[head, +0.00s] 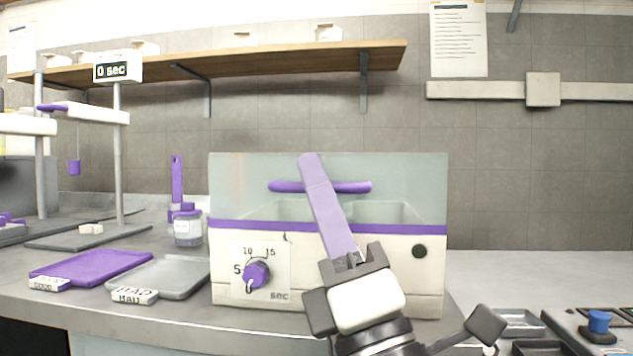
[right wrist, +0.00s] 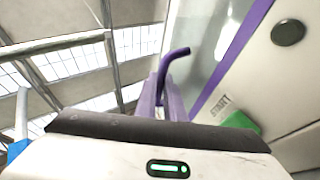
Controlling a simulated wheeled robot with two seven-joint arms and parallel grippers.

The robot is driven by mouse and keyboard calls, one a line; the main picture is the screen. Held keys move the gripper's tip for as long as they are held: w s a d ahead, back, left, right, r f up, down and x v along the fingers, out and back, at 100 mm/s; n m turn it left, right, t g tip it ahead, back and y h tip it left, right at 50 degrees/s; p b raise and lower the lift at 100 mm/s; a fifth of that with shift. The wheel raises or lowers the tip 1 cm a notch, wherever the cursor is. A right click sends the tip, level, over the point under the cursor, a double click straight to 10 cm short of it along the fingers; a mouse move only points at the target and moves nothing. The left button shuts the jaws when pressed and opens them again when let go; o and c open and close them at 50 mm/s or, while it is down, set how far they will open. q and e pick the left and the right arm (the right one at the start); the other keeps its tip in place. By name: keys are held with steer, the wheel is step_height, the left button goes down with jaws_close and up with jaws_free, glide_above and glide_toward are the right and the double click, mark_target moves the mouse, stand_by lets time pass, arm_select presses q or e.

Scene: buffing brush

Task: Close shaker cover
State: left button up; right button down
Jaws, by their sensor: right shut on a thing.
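The shaker (head: 330,268) is a cream box on the bench with a purple stripe along its front. Its cover (head: 410,185) is a clear panel above the stripe with a curved purple handle (head: 352,187). Bins show through the panel; how far the cover is open is hard to tell. My right gripper (head: 311,172) reaches up in front of the shaker, its long lilac fingers shut on the handle near its middle. In the right wrist view the handle (right wrist: 182,51) shows at the fingers, beside the clear cover (right wrist: 217,40). My left gripper is out of view.
A purple dial (head: 256,275) is on the shaker's front. A purple tray (head: 92,266) and a grey tray (head: 170,275) lie to the left, with a jar (head: 188,230) and brush (head: 177,185) behind. Metal trays (head: 522,323) are at the lower right.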

steer(key=shift+a+f+h, duration=0.1)
steer(key=shift+f+h, duration=0.2)
steer(key=shift+f, duration=0.2)
steer(key=c, duration=2.1)
jaws_free()
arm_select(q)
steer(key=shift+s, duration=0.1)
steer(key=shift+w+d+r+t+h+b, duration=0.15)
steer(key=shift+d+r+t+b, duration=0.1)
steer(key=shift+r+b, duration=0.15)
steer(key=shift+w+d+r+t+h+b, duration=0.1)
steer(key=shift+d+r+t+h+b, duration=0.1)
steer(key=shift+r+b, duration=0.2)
arm_select(e)
steer(key=v, duration=1)
steer(key=shift+s, duration=0.2)
